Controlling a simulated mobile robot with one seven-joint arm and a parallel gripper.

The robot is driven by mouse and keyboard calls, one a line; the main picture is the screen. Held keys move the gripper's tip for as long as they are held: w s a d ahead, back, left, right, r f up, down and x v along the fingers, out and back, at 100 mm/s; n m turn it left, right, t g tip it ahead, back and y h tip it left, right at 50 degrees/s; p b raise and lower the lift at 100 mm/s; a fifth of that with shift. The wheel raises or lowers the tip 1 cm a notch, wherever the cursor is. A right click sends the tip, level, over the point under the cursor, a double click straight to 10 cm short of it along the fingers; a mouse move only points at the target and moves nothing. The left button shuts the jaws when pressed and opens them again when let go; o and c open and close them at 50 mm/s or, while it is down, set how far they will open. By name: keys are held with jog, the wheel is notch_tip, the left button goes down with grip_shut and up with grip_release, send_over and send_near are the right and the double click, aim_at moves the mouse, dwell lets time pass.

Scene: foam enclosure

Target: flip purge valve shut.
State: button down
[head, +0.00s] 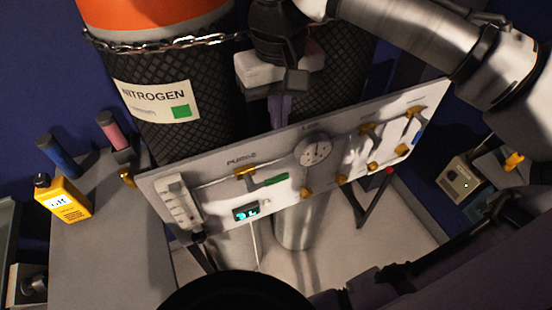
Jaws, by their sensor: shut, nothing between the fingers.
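The white valve panel (220,205) stands tilted across the middle of the head view. Near its left part, under a label that looks like "PURGE", is the purge valve (246,171), with a brass body and a green lever handle (275,180). The handle points right, roughly along the pipe line. My gripper (279,122) is shut and empty, pointing down at the panel's upper edge, above the green handle and apart from it. Whether the fingertips are in front of the panel or over its edge is hard to tell.
A chained nitrogen cylinder (160,60) stands behind the panel at left. The panel carries a round gauge (313,150), a lit display (246,212), a flowmeter (177,202) and several brass valves at right. A yellow meter (62,198) sits on the grey bench (95,255).

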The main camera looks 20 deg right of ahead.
aim_at(283, 174)
jog(key=shift+f, duration=0.1)
notch_tip(283, 174, down, 14)
jog(key=shift+r, duration=0.1)
dwell(0.4)
jog(key=shift+y+p, duration=0.3)
jog(key=shift+p, duration=0.25)
jog(key=shift+d, duration=0.15)
jog(key=shift+d+f+y+p, duration=0.25)
jog(key=shift+f+y+p, duration=0.4)
jog(key=shift+y+p, duration=0.4)
jog(key=shift+d+f+y, duration=0.15)
jog(key=shift+f+y, duration=0.1)
jog(key=shift+f, duration=0.4)
jog(key=shift+w, duration=0.1)
